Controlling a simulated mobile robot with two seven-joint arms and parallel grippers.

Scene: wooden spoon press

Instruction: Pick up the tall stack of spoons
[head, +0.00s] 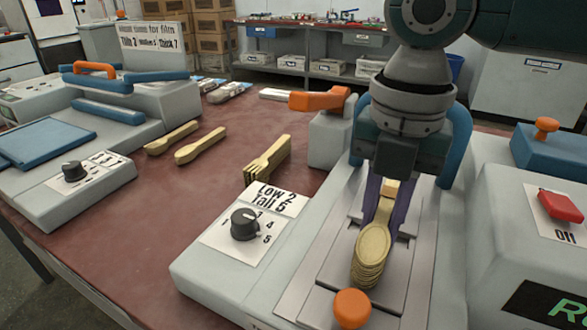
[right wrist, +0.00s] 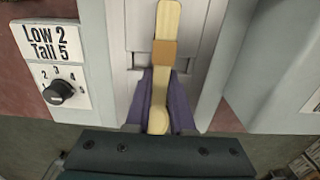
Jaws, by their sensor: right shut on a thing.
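The tall stack of spoons (head: 371,253) lies in the metal channel of the press (head: 320,262), bowls toward the front, with several spoons layered on each other. My right gripper (head: 382,207) reaches down from above with its purple fingers on either side of the handles and is shut on the stack. In the right wrist view the stack (right wrist: 167,22) shows from above with an orange-brown band (right wrist: 164,53) around it, between the purple fingers (right wrist: 158,105). I cannot tell whether the stack is off the channel floor. My left gripper is not in view.
A dial (head: 245,223) with a "Low 2 Tall 5" label is left of the channel. An orange knob (head: 352,308) stands at its front end. A red button (head: 560,206) is at right.

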